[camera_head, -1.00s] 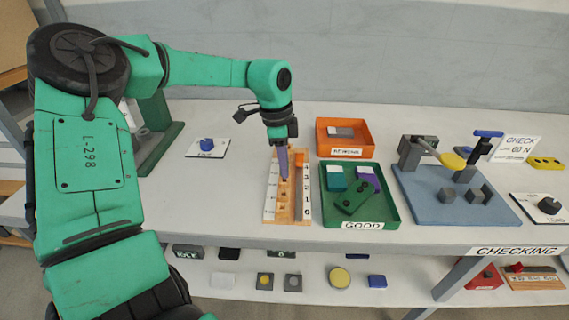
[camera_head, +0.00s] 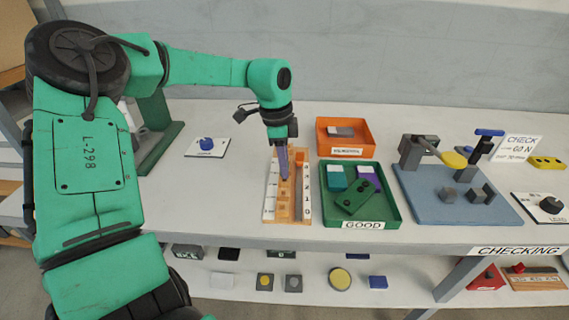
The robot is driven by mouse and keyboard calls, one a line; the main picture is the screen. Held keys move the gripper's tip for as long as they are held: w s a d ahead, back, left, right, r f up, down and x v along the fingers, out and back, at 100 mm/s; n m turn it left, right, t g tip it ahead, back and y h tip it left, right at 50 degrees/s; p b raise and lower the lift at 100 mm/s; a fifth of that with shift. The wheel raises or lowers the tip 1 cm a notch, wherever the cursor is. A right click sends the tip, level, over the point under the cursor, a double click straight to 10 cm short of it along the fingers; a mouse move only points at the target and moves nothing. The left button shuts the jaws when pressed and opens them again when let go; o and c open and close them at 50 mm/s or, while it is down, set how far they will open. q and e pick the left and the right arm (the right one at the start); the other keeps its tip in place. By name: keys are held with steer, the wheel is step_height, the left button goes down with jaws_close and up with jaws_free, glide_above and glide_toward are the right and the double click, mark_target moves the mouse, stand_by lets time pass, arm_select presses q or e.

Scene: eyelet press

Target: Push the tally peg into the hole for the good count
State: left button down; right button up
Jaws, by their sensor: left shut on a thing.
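The tally board (camera_head: 284,213) is a light wooden block with a row of holes and white number strips on its long sides. It stands on the bench left of the green tray. My left gripper (camera_head: 283,172) points down over the upper half of the board, with its purple-grey fingers shut. What it holds is hidden by the fingers; a peg cannot be made out clearly. An orange piece (camera_head: 300,156) shows at the board's far end, right beside the fingers. My right gripper is not in view.
The green GOOD tray (camera_head: 362,222) holds several blocks. An orange tray (camera_head: 345,152) holds a grey and white piece. A blue board (camera_head: 430,209) with a press stands further right. A blue knob (camera_head: 206,144) sits left. Bare bench lies between knob and board.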

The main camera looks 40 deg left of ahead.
arm_select(q)
steer(key=shift+f+b, duration=0.55)
steer(key=shift+f, duration=0.2)
steer(key=c, duration=0.6)
jaws_free()
steer(key=shift+r, duration=0.1)
steer(key=shift+r+p, duration=1.8)
steer(key=shift+r, duration=0.7)
